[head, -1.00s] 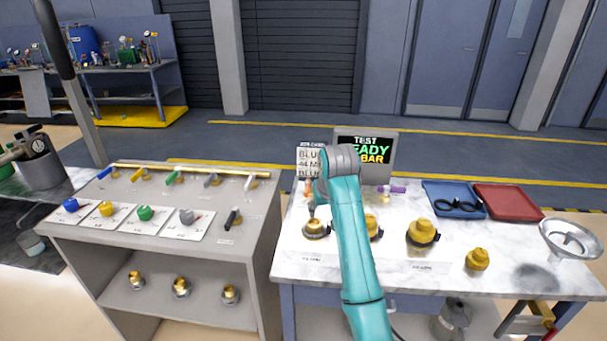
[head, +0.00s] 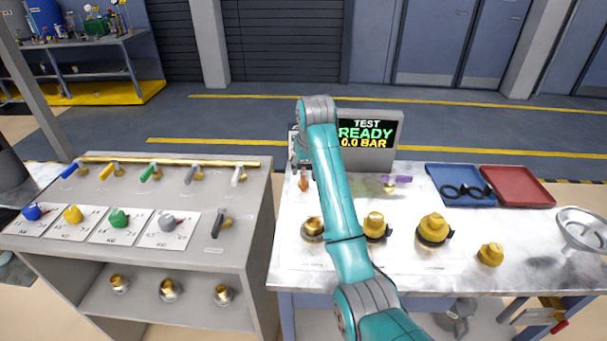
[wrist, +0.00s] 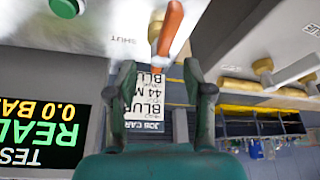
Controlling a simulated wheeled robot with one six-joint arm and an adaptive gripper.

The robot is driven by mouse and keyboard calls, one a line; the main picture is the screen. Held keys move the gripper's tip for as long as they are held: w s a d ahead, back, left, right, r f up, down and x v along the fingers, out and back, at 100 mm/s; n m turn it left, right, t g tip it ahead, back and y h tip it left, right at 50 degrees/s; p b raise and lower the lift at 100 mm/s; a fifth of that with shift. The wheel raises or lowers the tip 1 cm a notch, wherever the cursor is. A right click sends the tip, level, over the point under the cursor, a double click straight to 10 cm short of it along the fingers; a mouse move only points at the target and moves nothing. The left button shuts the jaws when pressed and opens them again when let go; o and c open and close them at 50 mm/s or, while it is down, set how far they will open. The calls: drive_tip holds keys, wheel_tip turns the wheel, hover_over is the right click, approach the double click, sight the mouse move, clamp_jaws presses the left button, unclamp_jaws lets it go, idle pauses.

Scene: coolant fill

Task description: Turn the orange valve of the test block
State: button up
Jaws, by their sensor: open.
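The orange valve handle (head: 304,184) stands at the back left of the marble-topped table, left of the test screen, just below my wrist. My gripper (wrist: 160,68) is open and empty. In the upside-down wrist view, the orange handle (wrist: 169,32) shows just beyond the fingertips, roughly in line with the gap between them. It looks apart from both fingers. The word SHUT is printed on the surface beside it. In the head view my arm hides most of the gripper.
The test screen (head: 368,142) reads TEST READY 0.0 BAR, close beside my gripper. A job card (wrist: 158,95) shows behind the fingers. Brass caps (head: 433,228) stand in front; a purple-handled valve (head: 397,179), blue tray (head: 460,199) and red tray (head: 517,200) lie right.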

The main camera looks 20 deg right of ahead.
sight(304, 173)
drive_tip(key=shift+x, duration=2.35)
clamp_jaws()
